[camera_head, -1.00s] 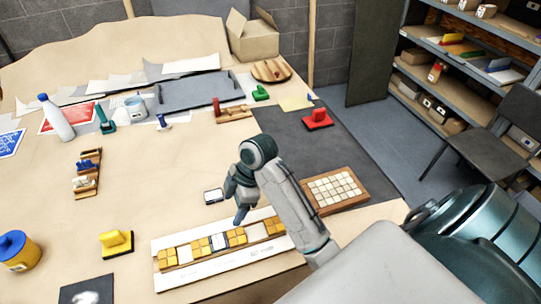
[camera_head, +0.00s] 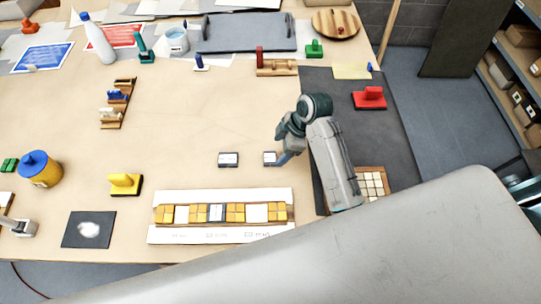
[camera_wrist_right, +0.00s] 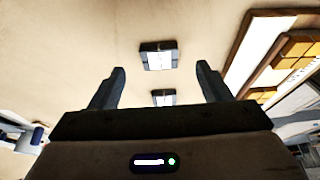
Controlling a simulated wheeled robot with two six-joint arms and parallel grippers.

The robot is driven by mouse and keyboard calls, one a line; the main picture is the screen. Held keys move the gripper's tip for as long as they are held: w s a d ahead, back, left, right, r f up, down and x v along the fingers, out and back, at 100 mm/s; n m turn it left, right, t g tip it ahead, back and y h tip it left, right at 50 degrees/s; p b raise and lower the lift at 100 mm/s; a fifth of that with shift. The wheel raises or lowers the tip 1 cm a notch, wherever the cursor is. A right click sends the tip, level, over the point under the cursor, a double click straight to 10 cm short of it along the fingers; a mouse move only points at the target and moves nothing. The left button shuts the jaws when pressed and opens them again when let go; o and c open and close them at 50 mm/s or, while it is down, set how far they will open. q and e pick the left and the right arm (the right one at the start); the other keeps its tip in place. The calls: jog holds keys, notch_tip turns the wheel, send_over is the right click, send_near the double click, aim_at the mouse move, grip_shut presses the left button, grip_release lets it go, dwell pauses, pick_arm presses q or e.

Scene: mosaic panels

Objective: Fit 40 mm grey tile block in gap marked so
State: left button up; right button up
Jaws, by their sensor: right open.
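Two small grey-framed tile blocks with pale tops lie on the table behind the panel: the left block (camera_head: 228,159) and the right block (camera_head: 269,158). My right gripper (camera_head: 284,146) is at the right block, open; whether it touches is unclear. In the right wrist view one block (camera_wrist_right: 158,55) lies beyond the fingertips and another (camera_wrist_right: 163,97) shows between the open fingers, partly hidden by the palm. The white panel (camera_head: 220,236) holds yellow tile groups, a grey tile block (camera_head: 216,213) in the middle and two pale gaps. The gap markings are unreadable. My left gripper (camera_head: 30,228) is at the left edge.
A yellow-handled stamp (camera_head: 124,183), a yellow jar (camera_head: 40,169) and a dark mat (camera_head: 88,230) stand left of the panel. A tray of pale tiles (camera_head: 373,184) is partly behind my right arm. A red-handled tool (camera_head: 369,98) is at right.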

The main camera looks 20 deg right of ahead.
aim_at(271, 158)
jog(key=p+x, duration=0.2)
jog(key=x, duration=0.1)
jog(key=shift+w+a, duration=0.2)
jog(key=shift+a, duration=0.15)
jog(key=shift+a+f, duration=0.15)
jog(key=shift+f, duration=0.25)
jog(key=shift+a+f, duration=0.1)
jog(key=shift+f, duration=0.05)
pick_arm(q)
jog(key=r, duration=0.2)
jog(key=shift+w+d+r, duration=0.25)
jog(key=shift+w+r, duration=0.1)
pick_arm(e)
jog(key=c, duration=1.1)
